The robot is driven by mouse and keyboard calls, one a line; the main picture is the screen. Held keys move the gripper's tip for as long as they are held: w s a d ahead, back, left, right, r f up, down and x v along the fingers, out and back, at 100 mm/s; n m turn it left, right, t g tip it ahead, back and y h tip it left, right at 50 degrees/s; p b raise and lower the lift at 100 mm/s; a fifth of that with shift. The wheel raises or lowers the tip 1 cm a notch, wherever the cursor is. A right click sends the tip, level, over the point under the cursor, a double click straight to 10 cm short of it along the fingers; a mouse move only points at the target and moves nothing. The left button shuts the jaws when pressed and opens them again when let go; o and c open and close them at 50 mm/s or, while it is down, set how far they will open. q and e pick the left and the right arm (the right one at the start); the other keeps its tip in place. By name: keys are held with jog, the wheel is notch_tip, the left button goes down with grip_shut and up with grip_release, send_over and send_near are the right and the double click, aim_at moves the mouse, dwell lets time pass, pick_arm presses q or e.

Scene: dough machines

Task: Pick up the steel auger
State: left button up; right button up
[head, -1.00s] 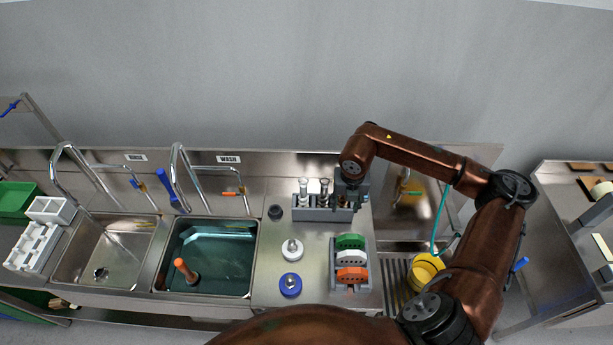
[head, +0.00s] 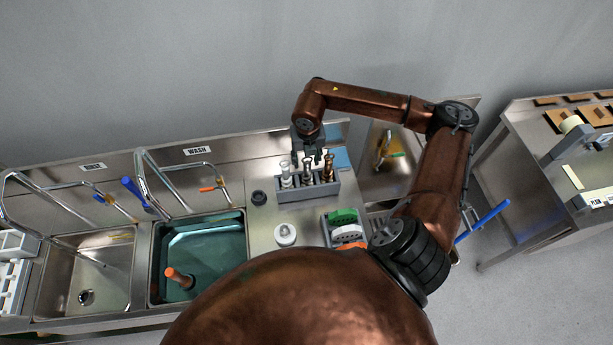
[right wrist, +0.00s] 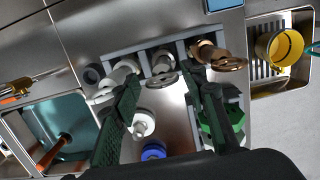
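The steel auger (right wrist: 162,66) stands in the middle of a grey rack (right wrist: 184,38), its ringed top facing up in the right wrist view. It also shows in the head view (head: 307,173). A white auger (right wrist: 118,76) stands to its left and a bronze auger (right wrist: 212,54) to its right. My right gripper (right wrist: 163,82) is open and empty, its two dark fingers on either side of the steel auger in the picture. In the head view the right gripper (head: 308,150) hangs over the back of the rack. I cannot tell whether it touches anything. My left gripper is not in view.
A dark round cup (head: 258,198) stands left of the rack. In front are a white-topped piece (head: 286,235) and a holder with green and white discs (head: 343,217). The wash sink (head: 205,250) is left; a yellow bucket (right wrist: 279,46) is right.

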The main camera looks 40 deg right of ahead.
aim_at(308, 163)
jog(key=shift+d+f+p, duration=0.2)
jog(key=shift+f+p, duration=0.45)
jog(key=shift+f, duration=1.5)
jog(key=shift+c, duration=0.3)
grip_shut()
jog(key=shift+w+r, duration=0.1)
